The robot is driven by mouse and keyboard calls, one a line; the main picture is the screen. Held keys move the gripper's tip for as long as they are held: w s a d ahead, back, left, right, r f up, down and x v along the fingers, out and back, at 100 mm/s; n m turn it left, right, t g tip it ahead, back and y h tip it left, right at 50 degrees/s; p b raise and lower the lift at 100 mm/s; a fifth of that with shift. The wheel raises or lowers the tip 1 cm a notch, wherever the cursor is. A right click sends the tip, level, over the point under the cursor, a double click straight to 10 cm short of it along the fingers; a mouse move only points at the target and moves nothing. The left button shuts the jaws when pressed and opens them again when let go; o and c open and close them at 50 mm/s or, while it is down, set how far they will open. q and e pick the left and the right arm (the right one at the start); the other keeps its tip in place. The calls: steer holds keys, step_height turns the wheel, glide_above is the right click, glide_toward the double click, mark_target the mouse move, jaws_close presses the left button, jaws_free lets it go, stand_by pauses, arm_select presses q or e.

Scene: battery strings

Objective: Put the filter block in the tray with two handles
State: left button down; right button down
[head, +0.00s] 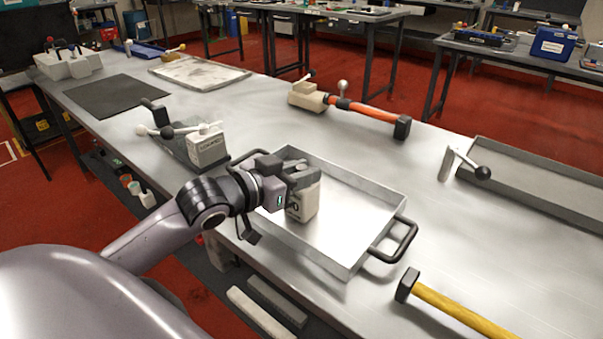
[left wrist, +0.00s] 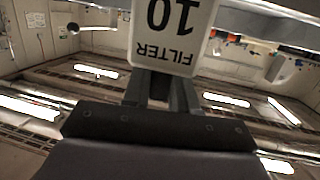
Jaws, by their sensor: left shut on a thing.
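The filter block (head: 304,198) is a pale block with dark lettering. In the left wrist view its label (left wrist: 172,40) reads "FILTER 10", upside down. My left gripper (head: 288,178) is shut on the block. The block shows over the left part of the tray with two handles (head: 352,187), a shallow metal tray with black handles at its two ends. I cannot tell whether the block touches the tray floor. The rest of the tray floor is bare. My right gripper is not in view.
A block with levers (head: 207,147) stands behind the tray on the left. A hammer with an orange handle (head: 366,112) lies behind it. A yellow-handled hammer (head: 452,306) lies at the front right. A long metal tray (head: 540,178) is at the right. A dark mat (head: 117,97) lies further back.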

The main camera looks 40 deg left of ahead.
arm_select(q)
steer(key=c, duration=0.9)
jaws_free()
steer(key=shift+f, duration=0.1)
steer(key=shift+r, duration=0.2)
steer(key=shift+s+a, duration=0.15)
steer(key=shift+s, duration=0.4)
steer(key=p+v, duration=0.2)
steer(key=v, duration=0.8)
steer(key=shift+s+r, duration=0.2)
steer(key=shift+s, duration=0.2)
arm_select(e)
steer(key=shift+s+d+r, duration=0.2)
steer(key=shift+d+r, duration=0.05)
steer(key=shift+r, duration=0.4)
arm_select(q)
steer(key=shift+s+a, duration=0.1)
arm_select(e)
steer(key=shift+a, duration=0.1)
